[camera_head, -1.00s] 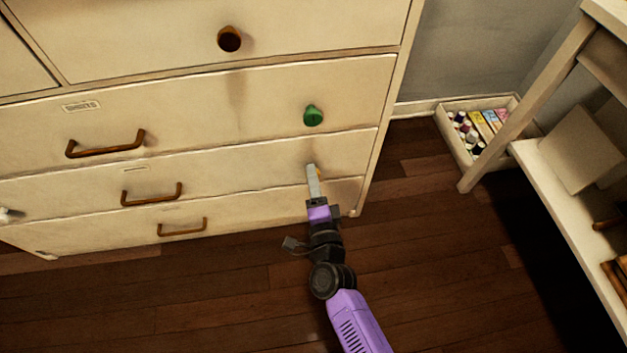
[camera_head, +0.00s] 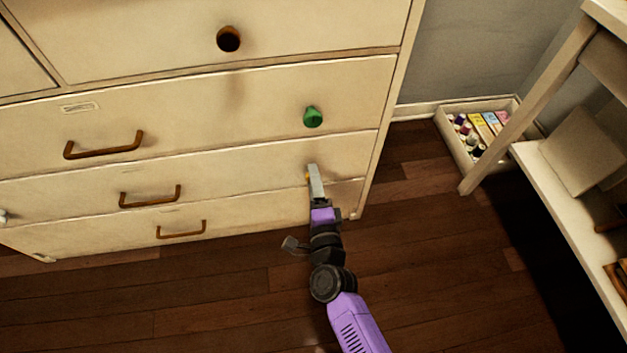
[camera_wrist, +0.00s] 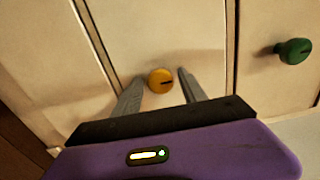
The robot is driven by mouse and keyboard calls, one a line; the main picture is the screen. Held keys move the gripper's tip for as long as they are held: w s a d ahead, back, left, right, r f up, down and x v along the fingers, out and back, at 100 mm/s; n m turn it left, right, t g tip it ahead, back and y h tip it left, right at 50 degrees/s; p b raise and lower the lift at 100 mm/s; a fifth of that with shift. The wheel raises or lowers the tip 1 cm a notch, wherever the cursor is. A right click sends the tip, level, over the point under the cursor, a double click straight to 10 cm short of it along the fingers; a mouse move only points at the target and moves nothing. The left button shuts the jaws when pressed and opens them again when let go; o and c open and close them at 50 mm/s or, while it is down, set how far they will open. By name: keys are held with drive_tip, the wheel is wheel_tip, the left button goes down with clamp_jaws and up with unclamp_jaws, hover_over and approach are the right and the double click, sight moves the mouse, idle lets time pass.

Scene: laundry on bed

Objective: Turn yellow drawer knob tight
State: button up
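The yellow knob (camera_wrist: 161,80) is round, with a dark slot lying nearly level across its face. It sits on a cream drawer front, between my two fingertips in the wrist view. My gripper (camera_wrist: 162,75) is open around the knob, with a small gap showing on each side. In the head view my gripper (camera_head: 313,168) reaches the lower right of the dresser (camera_head: 200,105), and only a sliver of the yellow knob (camera_head: 307,174) shows left of the fingers. How deep the fingers reach over the knob is unclear.
A green knob (camera_head: 313,117) sits on the drawer above. Brown bar handles (camera_head: 105,146) are at the left, and a dark round opening or knob (camera_head: 229,39) is higher up. A box of bottles (camera_head: 470,135) and a shelf unit (camera_head: 560,185) stand right. The wood floor in front is clear.

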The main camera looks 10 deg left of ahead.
drive_tip(key=shift+s, duration=0.1)
drive_tip(key=p+v, duration=0.1)
drive_tip(key=v, duration=0.6)
drive_tip(key=shift+s+p, duration=0.35)
drive_tip(key=shift+d, duration=0.15)
